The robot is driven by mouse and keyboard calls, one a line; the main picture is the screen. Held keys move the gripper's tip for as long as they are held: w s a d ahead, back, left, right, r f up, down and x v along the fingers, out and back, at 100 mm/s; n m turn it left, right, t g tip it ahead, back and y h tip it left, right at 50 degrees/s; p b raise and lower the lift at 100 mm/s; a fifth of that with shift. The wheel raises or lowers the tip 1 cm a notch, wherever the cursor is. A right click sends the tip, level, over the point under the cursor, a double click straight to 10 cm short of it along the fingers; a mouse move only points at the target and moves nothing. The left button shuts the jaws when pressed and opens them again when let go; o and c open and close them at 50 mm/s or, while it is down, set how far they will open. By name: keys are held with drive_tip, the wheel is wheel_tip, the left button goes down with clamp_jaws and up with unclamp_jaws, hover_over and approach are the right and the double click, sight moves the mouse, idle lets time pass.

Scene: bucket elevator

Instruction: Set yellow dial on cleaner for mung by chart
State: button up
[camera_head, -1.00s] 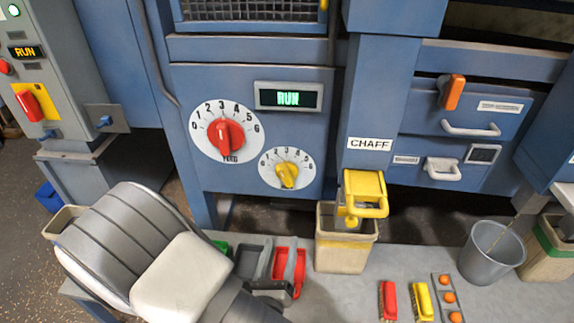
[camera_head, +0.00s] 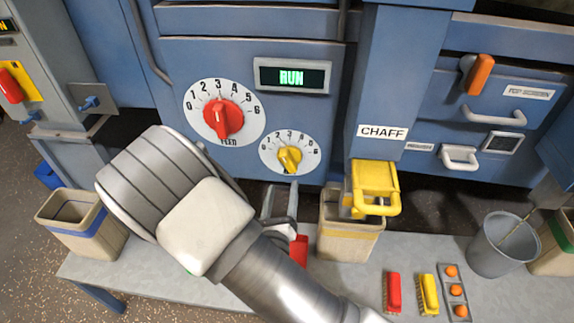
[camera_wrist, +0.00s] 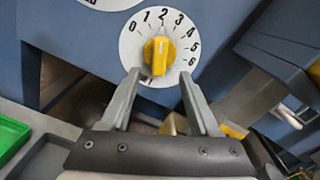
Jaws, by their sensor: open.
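The yellow dial (camera_head: 290,158) sits on a white face numbered 0 to 6 on the blue cleaner panel (camera_head: 190,60). In the wrist view the yellow dial (camera_wrist: 159,55) is straight ahead, and its pale mark points up, near 2. My gripper (camera_wrist: 158,78) is open, its fingers just below the dial at either side and not closed on it. In the head view my gripper (camera_head: 280,190) is below the dial, partly hidden by my wrist. No chart is seen.
A yellow-handled thing (camera_head: 376,188) stands over a beige bin (camera_head: 345,238) at the right. Red and yellow brushes (camera_head: 428,294) lie on the grey bench (camera_head: 330,295).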

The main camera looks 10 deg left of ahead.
sight(287, 164)
drive_tip(key=w, duration=0.3)
drive_tip(key=w+b, duration=0.1)
drive_tip(key=w, duration=0.5)
drive_tip(key=shift+w+a, duration=0.25)
drive_tip(key=shift+w, duration=0.15)
drive_tip(key=shift+c, duration=0.3)
clamp_jaws()
